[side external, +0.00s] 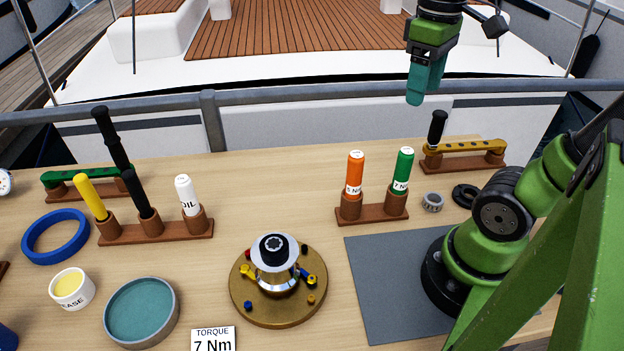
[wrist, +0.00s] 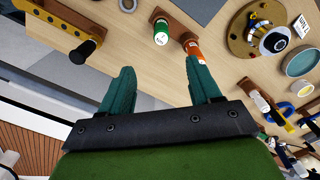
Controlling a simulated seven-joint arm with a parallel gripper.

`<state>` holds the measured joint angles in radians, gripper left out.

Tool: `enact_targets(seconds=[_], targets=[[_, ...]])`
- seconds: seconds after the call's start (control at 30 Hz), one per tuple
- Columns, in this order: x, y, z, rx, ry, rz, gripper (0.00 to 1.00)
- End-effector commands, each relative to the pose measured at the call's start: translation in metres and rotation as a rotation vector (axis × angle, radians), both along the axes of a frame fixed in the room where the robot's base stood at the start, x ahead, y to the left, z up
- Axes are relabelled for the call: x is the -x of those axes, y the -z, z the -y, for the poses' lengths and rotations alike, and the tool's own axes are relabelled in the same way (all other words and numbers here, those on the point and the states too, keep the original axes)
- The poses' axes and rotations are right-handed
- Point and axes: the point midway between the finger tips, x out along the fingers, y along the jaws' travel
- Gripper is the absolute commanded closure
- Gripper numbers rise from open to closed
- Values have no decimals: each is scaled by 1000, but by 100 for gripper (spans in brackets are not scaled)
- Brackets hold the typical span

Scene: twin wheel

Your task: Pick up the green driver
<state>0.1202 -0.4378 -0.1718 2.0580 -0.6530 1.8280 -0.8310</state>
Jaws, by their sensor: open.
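The green driver (side external: 402,172) stands upright in the right hole of a brown two-hole holder (side external: 372,214), with a white label around its handle. The orange driver (side external: 355,173) stands in the left hole. My gripper (side external: 417,98) is high above the bench, beyond and above the green driver, with nothing between its teal fingers. In the wrist view, the green driver (wrist: 161,34) shows end-on beyond the gap between the open fingers (wrist: 160,88). The orange driver (wrist: 193,50) is close to the right finger in that picture.
A gold round base (side external: 278,305) with a silver hub stands mid-bench. A card (side external: 213,339) reads "TORQUE 7 Nm". A mustard rack (side external: 466,150) with a black-handled tool stands right of the drivers. A grey ring (side external: 432,202) and grey mat (side external: 395,290) lie nearby. A rail (side external: 270,97) runs behind.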

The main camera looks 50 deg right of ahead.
Motion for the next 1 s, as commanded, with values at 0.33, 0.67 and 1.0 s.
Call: enact_targets(seconds=[0.33,0.67,1.0], targets=[[2,63,-2,-8,-16,-9,37],[1,114,-2,-7,-15,-6,37],[-4,151,-1,-8,-16,-9,37]])
